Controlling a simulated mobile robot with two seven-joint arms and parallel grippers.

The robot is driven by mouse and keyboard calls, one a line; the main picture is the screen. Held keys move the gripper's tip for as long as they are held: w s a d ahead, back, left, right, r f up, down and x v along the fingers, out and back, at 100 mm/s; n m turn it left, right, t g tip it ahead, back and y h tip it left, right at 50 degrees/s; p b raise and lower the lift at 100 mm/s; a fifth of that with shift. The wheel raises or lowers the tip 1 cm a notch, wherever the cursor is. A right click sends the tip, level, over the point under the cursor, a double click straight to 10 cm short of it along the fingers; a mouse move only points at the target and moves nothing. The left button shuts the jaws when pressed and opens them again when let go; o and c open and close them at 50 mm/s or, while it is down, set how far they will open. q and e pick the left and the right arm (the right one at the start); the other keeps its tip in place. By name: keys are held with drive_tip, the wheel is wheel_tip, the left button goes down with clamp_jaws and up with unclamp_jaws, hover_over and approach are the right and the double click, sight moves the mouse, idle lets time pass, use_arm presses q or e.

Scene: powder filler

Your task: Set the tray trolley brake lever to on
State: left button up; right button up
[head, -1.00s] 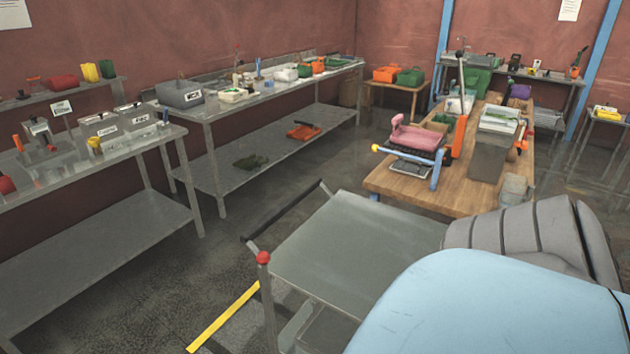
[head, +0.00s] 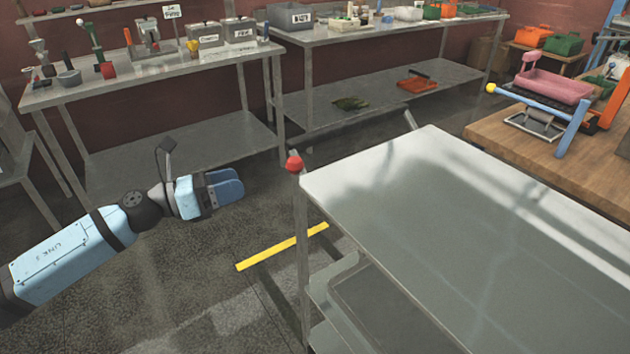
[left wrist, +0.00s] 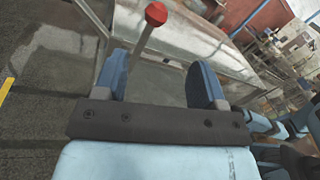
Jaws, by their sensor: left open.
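The tray trolley (head: 430,220) is a grey metal cart with a flat top and a lower shelf, standing at the right of the head view. Its brake lever (head: 298,230) is an upright metal rod at the trolley's near left corner, topped by a red knob (head: 294,163). My left gripper (head: 240,184) is left of the red knob, apart from it. In the left wrist view its two blue fingers (left wrist: 160,85) are spread, with the lever and red knob (left wrist: 156,14) showing beyond and between them.
A yellow floor strip (head: 283,247) lies left of the trolley. A metal bench (head: 150,75) with bins and tools stands behind my left arm. A wooden table (head: 540,150) is at the right, close behind the trolley. The floor around my left gripper is clear.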

sight(295, 165)
use_arm(q)
drive_tip(key=shift+m, duration=0.8)
drive_tip(key=x, duration=0.4)
drive_tip(key=p+x, duration=0.1)
drive_tip(key=x, duration=0.7)
drive_tip(key=shift+w+d, duration=0.1)
drive_tip(key=shift+w, duration=0.3)
drive_tip(key=shift+w+d+f+p, duration=0.1)
drive_tip(key=shift+w+d+p, duration=0.1)
drive_tip(key=shift+d+p, duration=0.15)
use_arm(e)
drive_tip(key=shift+d+r, duration=0.1)
drive_tip(key=shift+d, duration=0.15)
drive_tip(key=shift+w, duration=0.1)
